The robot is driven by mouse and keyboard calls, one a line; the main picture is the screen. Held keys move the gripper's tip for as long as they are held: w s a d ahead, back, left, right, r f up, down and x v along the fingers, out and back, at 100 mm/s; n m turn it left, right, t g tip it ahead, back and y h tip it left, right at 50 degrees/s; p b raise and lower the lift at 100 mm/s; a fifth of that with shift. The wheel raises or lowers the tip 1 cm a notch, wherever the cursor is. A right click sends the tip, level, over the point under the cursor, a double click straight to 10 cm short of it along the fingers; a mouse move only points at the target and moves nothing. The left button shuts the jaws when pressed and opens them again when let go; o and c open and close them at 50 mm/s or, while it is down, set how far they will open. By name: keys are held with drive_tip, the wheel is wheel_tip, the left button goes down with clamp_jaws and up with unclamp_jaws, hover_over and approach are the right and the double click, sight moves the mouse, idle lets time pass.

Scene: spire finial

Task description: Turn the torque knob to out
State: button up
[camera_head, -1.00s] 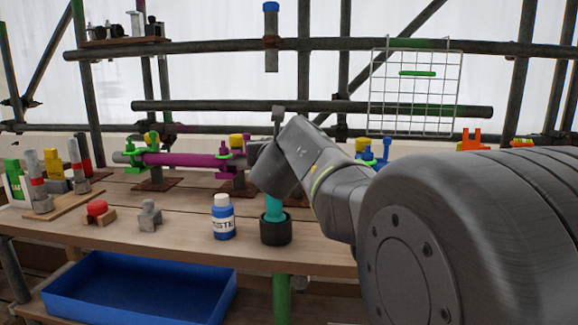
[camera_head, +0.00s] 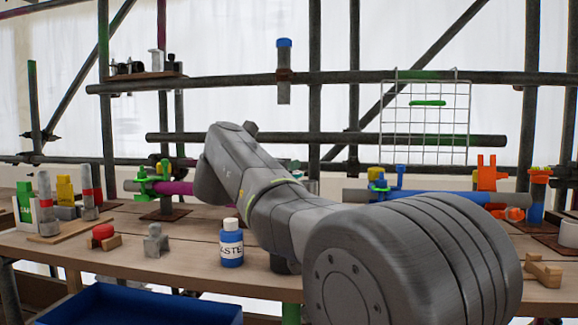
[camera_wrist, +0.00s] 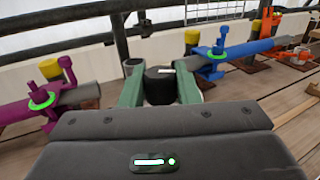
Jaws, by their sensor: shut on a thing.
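A black round knob-like piece (camera_wrist: 158,88) with a short white mark on its top edge sits between the two pale green fingers of my gripper (camera_wrist: 160,93) in the wrist view. My gripper is shut on it. I take it to be the torque knob; no lettering on it is readable. The lower part of the knob is hidden behind the gripper's body. In the head view my forearm hides the fingers and the knob.
A purple clamped pipe (camera_wrist: 25,108) lies to the left and a blue clamped pipe (camera_wrist: 225,64) to the right of the gripper. On the bench stand a blue bottle with a white cap (camera_head: 231,243) and a grey block (camera_head: 155,241). A blue bin (camera_head: 150,305) sits below.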

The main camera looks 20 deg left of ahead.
drive_tip(key=m+g+h+p, duration=0.1)
drive_tip(key=m+h+p, duration=0.1)
drive_tip(key=h, duration=0.2)
drive_tip(key=m+g+h+p, duration=0.1)
drive_tip(key=m+g+h, duration=0.1)
drive_tip(key=m+h, duration=0.1)
drive_tip(key=shift+w+a+r+m+h+p, duration=0.15)
drive_tip(key=shift+m+h+p, duration=0.2)
drive_tip(key=shift+h, duration=0.25)
drive_tip(key=shift+m+g+h+p, duration=1.15)
drive_tip(key=shift+m+g+h, duration=1.05)
drive_tip(key=shift+g, duration=0.4)
drive_tip(key=o, duration=0.9)
drive_tip(key=shift+o, duration=0.2)
drive_tip(key=shift+f, duration=0.2)
